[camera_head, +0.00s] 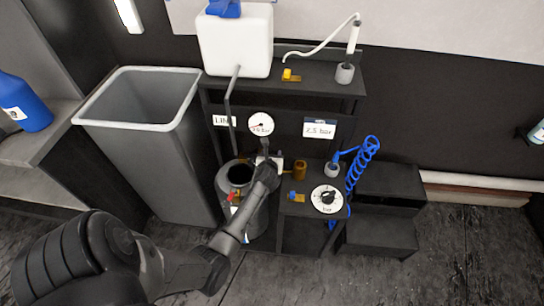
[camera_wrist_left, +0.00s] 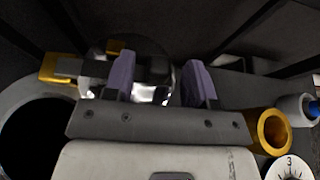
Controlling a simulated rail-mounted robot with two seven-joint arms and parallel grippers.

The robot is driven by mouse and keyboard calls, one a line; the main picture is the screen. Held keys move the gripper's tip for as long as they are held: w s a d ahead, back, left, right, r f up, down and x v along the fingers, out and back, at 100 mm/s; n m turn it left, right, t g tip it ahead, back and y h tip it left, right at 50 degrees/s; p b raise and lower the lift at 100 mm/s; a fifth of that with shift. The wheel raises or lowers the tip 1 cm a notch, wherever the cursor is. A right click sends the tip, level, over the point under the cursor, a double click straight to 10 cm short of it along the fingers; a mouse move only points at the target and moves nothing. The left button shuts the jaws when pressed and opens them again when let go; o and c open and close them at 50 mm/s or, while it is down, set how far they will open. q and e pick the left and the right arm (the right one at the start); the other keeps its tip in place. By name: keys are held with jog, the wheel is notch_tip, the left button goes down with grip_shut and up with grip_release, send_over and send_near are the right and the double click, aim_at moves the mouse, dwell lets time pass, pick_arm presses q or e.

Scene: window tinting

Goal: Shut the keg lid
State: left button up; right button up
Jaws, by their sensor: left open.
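The keg (camera_head: 228,184) is a grey cylinder low at the centre of the head view, beside the bin. Its round dark mouth is uncovered, and its pale rim (camera_wrist_left: 72,97) shows at the left of the left wrist view. My left gripper (camera_wrist_left: 160,88) is open, at the back right of the mouth. A shiny rounded metal piece (camera_wrist_left: 150,72) with yellow parts shows between and behind its fingers; I cannot tell if it is the lid or if the fingers touch it. In the head view my left arm hides part of the keg.
A grey bin (camera_head: 155,150) stands left of the keg. A brass cup (camera_head: 300,170), also in the left wrist view (camera_wrist_left: 270,132), and a dial (camera_head: 327,198) are to the right. A blue coiled hose (camera_head: 362,165) hangs beyond. A round gauge (camera_head: 260,123) is behind.

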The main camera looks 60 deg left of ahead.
pick_arm(q)
jog(key=shift+x, duration=0.95)
grip_shut()
